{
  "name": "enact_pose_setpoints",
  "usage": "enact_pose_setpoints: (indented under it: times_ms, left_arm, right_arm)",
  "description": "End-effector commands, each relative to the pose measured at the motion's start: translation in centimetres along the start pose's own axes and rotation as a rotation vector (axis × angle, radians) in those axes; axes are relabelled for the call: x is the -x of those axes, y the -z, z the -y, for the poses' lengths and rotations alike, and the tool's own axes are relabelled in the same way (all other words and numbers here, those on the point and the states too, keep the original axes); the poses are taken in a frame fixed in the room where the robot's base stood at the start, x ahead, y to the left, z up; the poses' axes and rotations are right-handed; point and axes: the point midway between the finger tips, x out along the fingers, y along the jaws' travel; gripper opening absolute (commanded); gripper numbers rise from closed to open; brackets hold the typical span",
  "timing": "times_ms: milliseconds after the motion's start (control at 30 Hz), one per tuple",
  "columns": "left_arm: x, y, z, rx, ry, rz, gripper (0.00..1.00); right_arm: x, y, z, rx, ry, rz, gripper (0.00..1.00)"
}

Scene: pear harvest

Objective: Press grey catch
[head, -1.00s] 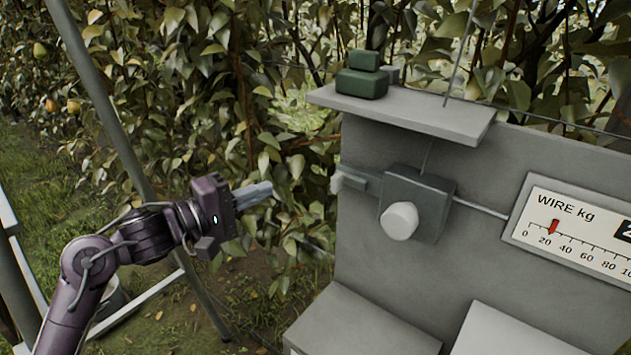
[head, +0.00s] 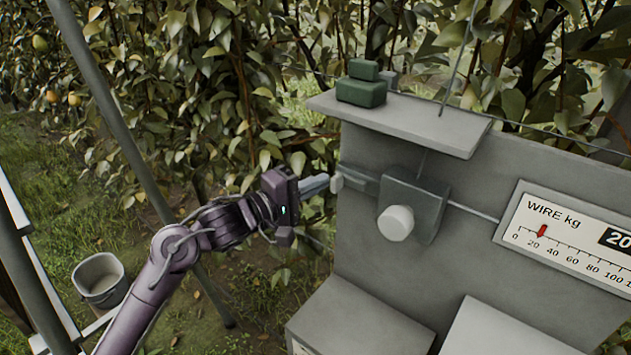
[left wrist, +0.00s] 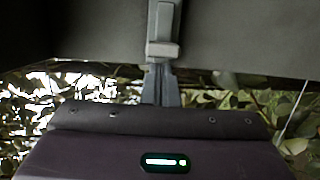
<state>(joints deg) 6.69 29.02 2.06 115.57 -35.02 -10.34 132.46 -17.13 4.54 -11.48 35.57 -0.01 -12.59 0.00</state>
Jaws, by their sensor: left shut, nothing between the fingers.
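The grey catch (head: 338,181) is a small pale block at the left end of a grey arm on the wire-tensioner box (head: 415,205). My left gripper (head: 326,183) is shut and empty, with its tips right at the catch's left side. In the left wrist view the catch (left wrist: 162,48) stands just ahead of the shut fingers (left wrist: 160,75); I cannot tell whether they touch it. A white round knob (head: 396,223) is on the front of the box. My right gripper is not in view.
A gauge marked WIRE kg (head: 565,240) has its red pointer near 20. Green blocks (head: 361,92) sit on the shelf (head: 420,125) above. A bucket (head: 99,279) and a slanted pole (head: 120,135) are at left. Leafy branches stand behind.

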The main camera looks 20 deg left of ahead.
Motion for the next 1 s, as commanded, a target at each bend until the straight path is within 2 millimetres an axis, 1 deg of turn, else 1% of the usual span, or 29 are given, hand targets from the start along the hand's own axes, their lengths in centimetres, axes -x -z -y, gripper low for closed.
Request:
enact_pose_setpoints:
  times_ms: [167, 300, 433, 800, 867, 1000]
  left_arm:
    - [0.0, -0.2, -0.1, 0.001, 0.000, 0.001, 0.00]
    - [-0.6, -2.3, -0.4, 0.005, -0.001, 0.005, 0.00]
    - [-0.9, -3.6, -0.2, 0.004, -0.001, 0.003, 0.00]
    - [-0.9, -3.8, -0.1, 0.000, -0.001, 0.004, 0.00]
    - [-1.0, -3.7, -0.1, 0.000, 0.000, 0.003, 0.00]
    - [-1.4, -3.3, -0.4, 0.002, 0.000, 0.002, 0.00]
  right_arm:
    - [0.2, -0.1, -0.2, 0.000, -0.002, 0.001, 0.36]
    - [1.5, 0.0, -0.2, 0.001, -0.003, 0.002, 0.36]
    - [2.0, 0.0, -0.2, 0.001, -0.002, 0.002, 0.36]
    - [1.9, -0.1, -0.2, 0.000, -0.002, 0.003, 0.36]
    - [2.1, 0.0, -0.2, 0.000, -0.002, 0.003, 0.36]
    - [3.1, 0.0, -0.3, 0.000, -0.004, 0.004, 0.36]
